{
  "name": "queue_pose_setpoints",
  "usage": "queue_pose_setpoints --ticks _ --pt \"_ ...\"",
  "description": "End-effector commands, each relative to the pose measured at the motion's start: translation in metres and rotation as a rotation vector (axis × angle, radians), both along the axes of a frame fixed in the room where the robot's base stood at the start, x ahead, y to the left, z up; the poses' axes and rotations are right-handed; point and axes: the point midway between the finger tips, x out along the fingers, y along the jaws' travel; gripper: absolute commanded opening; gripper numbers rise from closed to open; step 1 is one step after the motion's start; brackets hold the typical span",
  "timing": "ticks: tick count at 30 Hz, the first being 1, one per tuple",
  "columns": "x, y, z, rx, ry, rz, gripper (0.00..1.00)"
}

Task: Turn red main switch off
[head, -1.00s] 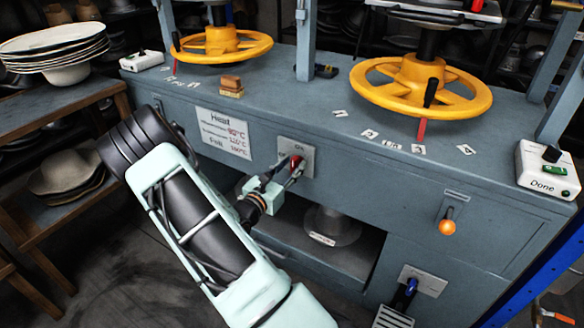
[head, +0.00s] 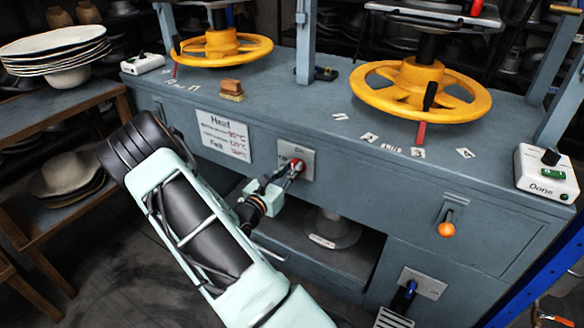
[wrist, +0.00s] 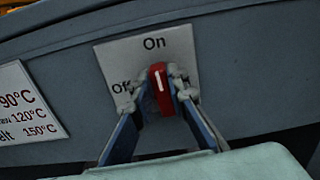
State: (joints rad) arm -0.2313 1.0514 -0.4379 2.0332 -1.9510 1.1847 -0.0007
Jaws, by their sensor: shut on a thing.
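The red main switch (wrist: 158,78) is a rotary knob on a pale plate (wrist: 185,45) marked "On" at the top and "Off" at the left. Its white mark stands nearly upright, toward "On", with a slight lean left. My gripper (wrist: 157,85) is shut on the knob, one finger on each side. In the head view the red switch (head: 297,165) shows between the fingertips of my gripper (head: 292,170), on the front of the grey press cabinet (head: 350,185). The fingers hide parts of the plate, including part of "Off".
A heat and felt temperature sign (head: 223,136) is left of the switch. An open recess with a round metal form (head: 333,228) lies below. An orange-knobbed lever (head: 447,229) is to the right. Yellow wheels (head: 420,90) stand on top.

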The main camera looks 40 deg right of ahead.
Motion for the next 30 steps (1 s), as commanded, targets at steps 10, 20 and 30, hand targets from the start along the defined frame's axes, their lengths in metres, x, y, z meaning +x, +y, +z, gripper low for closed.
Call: queue_pose_setpoints --ticks 10,20,30 --pt "0.004 0.003 0.003 -0.096 0.232 0.002 0.0" --pt "0.008 0.004 0.0 -0.216 0.523 0.002 0.0" --pt "0.012 0.006 -0.005 -0.339 0.82 0.002 0.0"
